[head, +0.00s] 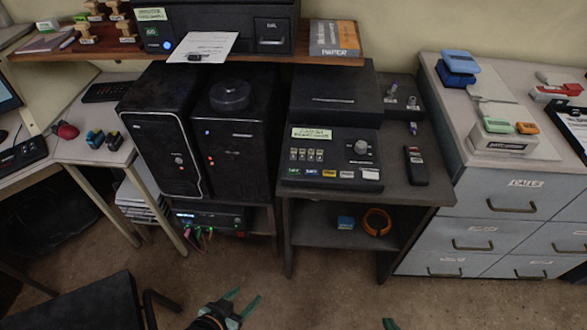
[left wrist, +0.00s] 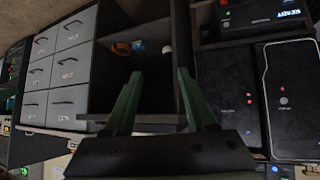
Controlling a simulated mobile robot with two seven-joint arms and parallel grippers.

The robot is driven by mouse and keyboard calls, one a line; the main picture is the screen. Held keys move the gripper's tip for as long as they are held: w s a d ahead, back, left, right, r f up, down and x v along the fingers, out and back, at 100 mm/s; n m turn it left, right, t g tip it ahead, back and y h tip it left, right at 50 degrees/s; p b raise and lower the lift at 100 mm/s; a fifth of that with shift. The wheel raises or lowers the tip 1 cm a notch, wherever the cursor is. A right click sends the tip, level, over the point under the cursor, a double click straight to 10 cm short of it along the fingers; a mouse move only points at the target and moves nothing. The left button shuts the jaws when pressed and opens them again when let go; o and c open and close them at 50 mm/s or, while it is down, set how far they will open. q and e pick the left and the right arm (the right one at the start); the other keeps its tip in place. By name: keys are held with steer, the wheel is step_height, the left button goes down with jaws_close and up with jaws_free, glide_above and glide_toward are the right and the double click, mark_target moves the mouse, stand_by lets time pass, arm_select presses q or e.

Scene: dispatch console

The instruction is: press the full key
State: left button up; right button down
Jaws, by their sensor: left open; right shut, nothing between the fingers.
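A black console (head: 332,160) with a round knob (head: 361,148) stands on the dark desk in the middle of the head view. Its front edge carries a row of small coloured keys (head: 329,173) in blue, green, yellow and white. Their lettering is too small to read, so I cannot tell which is the full key. My left gripper (head: 244,303) is open and empty, low in front of the desk and well apart from the console. Its green fingers also show in the left wrist view (left wrist: 157,85). Only a green tip of my right gripper (head: 388,323) shows at the bottom edge.
Black computer towers (head: 160,140) stand left of the console. A dark handset (head: 416,166) lies right of it. An orange ring (head: 377,222) and a blue item (head: 346,223) lie on the shelf below. Grey drawers (head: 480,242) stand at right. A dark seat (head: 80,303) is at lower left.

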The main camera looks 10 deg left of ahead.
arm_select(q)
steer(key=shift+c, duration=0.3)
jaws_close()
stand_by(1.3)
